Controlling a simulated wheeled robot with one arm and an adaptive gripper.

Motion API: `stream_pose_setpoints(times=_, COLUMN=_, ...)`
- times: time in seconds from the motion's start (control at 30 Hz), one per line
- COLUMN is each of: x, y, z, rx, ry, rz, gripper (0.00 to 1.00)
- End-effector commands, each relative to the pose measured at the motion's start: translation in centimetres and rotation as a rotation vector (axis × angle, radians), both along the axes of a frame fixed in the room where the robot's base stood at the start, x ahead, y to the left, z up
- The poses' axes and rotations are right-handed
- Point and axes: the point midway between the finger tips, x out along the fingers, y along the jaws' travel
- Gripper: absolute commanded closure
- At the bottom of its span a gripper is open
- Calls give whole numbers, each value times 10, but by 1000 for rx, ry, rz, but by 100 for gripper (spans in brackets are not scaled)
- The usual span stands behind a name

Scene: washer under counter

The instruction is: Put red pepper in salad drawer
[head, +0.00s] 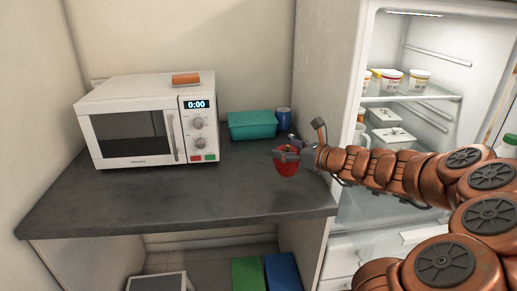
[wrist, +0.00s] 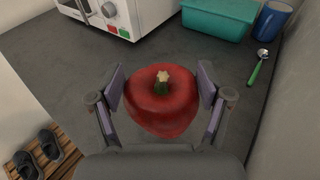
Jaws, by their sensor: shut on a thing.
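The red pepper (head: 286,167) is at the right part of the dark counter, apparently held above it. White drawer fronts (head: 345,248) show low in the fridge, partly hidden by my arm; I cannot tell which is the salad drawer.
A microwave (head: 130,135) with an orange item (head: 186,80) on top stands left. A teal container (head: 252,125) and blue cup (head: 284,117) stand behind the pepper. A green-handled spoon (wrist: 257,68) lies on the counter. Yoghurt cups (head: 391,80) stand on a fridge shelf.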

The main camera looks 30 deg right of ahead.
Motion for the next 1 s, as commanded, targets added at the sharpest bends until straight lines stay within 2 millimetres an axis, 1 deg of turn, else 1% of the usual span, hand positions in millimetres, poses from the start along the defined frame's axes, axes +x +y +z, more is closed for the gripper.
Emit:
stream_pose_setpoints(times=0.17, x=21, y=1, z=-1, rx=0, ry=0, rz=2, gripper=60)
stream_pose_setpoints(times=0.37, x=51, y=-1, z=-5, rx=0, ry=2, rz=0, gripper=60)
stream_pose_setpoints(times=0.57, x=83, y=-1, z=-7, rx=-2, ry=1, rz=0, gripper=60)
stream_pose_setpoints(times=0.83, x=132, y=0, z=-11, rx=-3, ry=1, rz=4, gripper=60)
stream_pose_setpoints(times=1.0, x=151, y=-2, z=-15, rx=-1, ry=3, rz=0, gripper=60)
